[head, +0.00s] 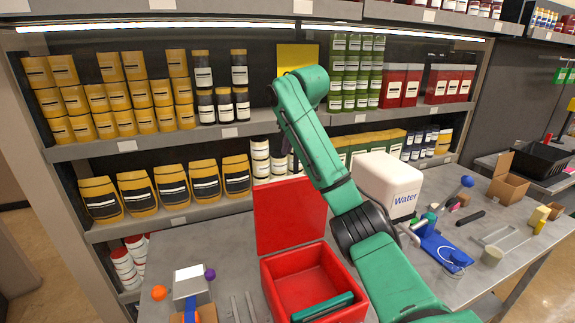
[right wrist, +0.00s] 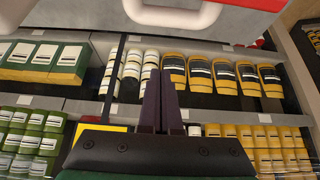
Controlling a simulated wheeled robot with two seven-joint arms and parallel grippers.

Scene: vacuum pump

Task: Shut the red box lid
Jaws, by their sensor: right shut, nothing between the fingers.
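The red box (head: 268,279) stands on the table at the bottom middle of the head view, with its top open. Its red lid (head: 287,217) stands upright at the back of the box. My right arm reaches up over the lid's right side and partly hides it. My right gripper (head: 291,160) shows only as dark fingertips by the lid's upper edge; I cannot tell whether it touches the lid. In the right wrist view its dark purple fingers (right wrist: 163,100) are together with nothing between them. My left gripper is not in view.
A white water container (head: 390,182) stands right of my arm. A dark green bar (head: 322,307) lies across the box's front. A white-and-brown item (head: 190,285) and an orange ball (head: 159,292) are left of the box. Stocked shelves (head: 215,133) stand behind the table.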

